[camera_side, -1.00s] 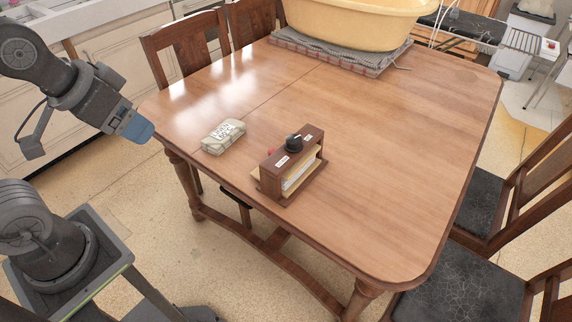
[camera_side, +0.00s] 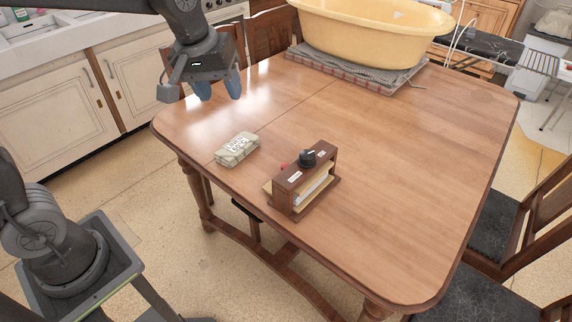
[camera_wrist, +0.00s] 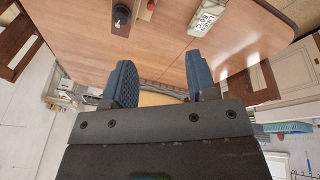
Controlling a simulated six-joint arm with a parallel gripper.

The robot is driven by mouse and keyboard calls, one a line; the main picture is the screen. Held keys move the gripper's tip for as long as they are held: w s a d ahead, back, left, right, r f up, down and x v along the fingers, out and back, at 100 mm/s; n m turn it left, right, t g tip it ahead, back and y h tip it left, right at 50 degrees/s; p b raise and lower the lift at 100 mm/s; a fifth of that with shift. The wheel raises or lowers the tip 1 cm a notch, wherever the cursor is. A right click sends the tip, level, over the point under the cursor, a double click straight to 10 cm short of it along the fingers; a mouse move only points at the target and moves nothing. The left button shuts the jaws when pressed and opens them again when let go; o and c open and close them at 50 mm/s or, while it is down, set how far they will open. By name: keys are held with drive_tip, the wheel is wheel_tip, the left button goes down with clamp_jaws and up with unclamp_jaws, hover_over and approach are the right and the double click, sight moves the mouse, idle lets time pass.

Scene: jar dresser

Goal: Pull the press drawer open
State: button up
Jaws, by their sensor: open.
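The press (camera_side: 304,179) is a small brown wooden frame on the table with a black knob (camera_side: 307,158) on top and white labels. Pale, paper-like layers (camera_side: 313,193) show inside it. A bit of red shows behind it. I cannot make out a separate drawer handle. In the wrist view the black knob (camera_wrist: 121,18) shows near the top edge, beside a small red part (camera_wrist: 148,8). My gripper (camera_side: 219,90) has blue fingers, apart and empty, above the far left table edge, well away from the press. It also shows in the wrist view (camera_wrist: 160,82).
A wrapped pale packet with printing (camera_side: 237,149) lies left of the press. A yellow tub (camera_side: 372,35) stands on a folded grey cloth at the back of the table. Dark chairs (camera_side: 487,210) stand at the right. The table's right half is clear.

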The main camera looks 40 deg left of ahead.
drive_tip(key=w+f+n+g, duration=0.2)
drive_tip(key=w+f+n, duration=0.3)
drive_tip(key=w, duration=0.5)
drive_tip(key=n+g, duration=0.1)
drive_tip(key=n, duration=0.3)
approach(285, 165)
wheel_tip(285, 165, down, 9)
drive_tip(key=shift+w+f, duration=0.15)
drive_tip(key=shift+f, duration=0.1)
clamp_jaws()
